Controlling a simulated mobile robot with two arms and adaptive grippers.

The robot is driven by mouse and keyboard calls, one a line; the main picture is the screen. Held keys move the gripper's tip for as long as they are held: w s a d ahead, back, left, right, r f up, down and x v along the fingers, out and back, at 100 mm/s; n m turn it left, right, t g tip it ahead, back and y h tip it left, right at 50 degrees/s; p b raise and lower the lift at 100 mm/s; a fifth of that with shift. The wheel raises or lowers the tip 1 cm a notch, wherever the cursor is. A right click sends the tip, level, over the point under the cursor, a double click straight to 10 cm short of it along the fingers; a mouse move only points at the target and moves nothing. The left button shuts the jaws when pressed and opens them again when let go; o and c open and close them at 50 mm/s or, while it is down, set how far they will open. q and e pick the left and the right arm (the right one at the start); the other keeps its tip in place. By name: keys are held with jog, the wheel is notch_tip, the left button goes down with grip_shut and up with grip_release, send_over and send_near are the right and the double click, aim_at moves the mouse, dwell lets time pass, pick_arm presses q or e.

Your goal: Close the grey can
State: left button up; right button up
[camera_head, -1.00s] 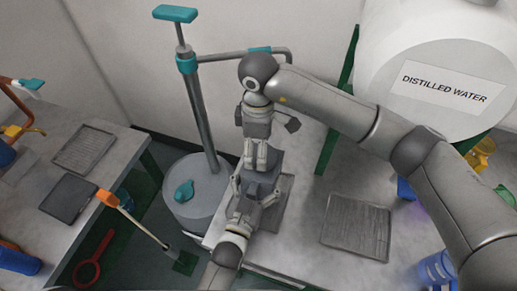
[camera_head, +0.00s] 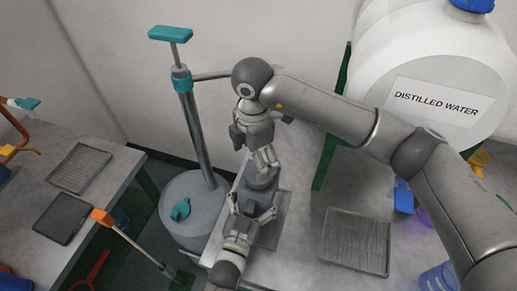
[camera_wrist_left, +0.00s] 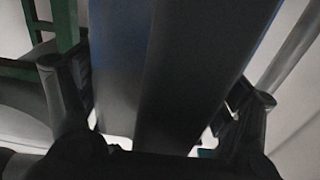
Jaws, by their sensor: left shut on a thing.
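The grey can (camera_head: 262,181) is on the tray at the near left corner of the right-hand table. My left gripper (camera_head: 252,208) comes from below and is shut on the can's near side. In the left wrist view its fingers are on both sides of a large dark body (camera_wrist_left: 165,70) that fills the middle. My right gripper (camera_head: 267,160) reaches over from the right with its fingers pointing down at the top of the can. They hide the can's opening, and I cannot tell whether they hold a cap or touch it.
A grey drum with a teal-handled pump (camera_head: 193,120) stands just left of the can. A white distilled water tank (camera_head: 430,90) is at the back right. An empty metal tray (camera_head: 355,240) lies right of the can. Another table (camera_head: 100,195) is at the left.

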jog(key=n, duration=0.7)
jog(key=shift+r, duration=0.3)
jog(key=n, duration=0.7)
jog(key=shift+d+r, duration=0.1)
jog(key=shift+r, duration=0.1)
jog(key=n, duration=0.7)
jog(key=shift+r, duration=0.2)
jog(key=n, duration=0.7)
jog(key=shift+d+r, duration=0.2)
jog(key=n, duration=0.3)
jog(key=shift+r+n, duration=0.1)
jog(key=shift+n, duration=0.3)
jog(key=n, duration=0.5)
jog(key=shift+d+r, duration=0.15)
jog(key=n, duration=0.7)
jog(key=shift+s+d+r, duration=0.1)
jog(key=shift+d+r, duration=0.05)
jog(key=shift+r, duration=0.05)
send_over(257, 196)
jog(key=w, duration=0.4)
jog(key=shift+w+d+f, duration=0.1)
jog(key=shift+f, duration=1.9)
jog(key=shift+w+d+f, duration=0.1)
jog(key=shift+f, duration=1.9)
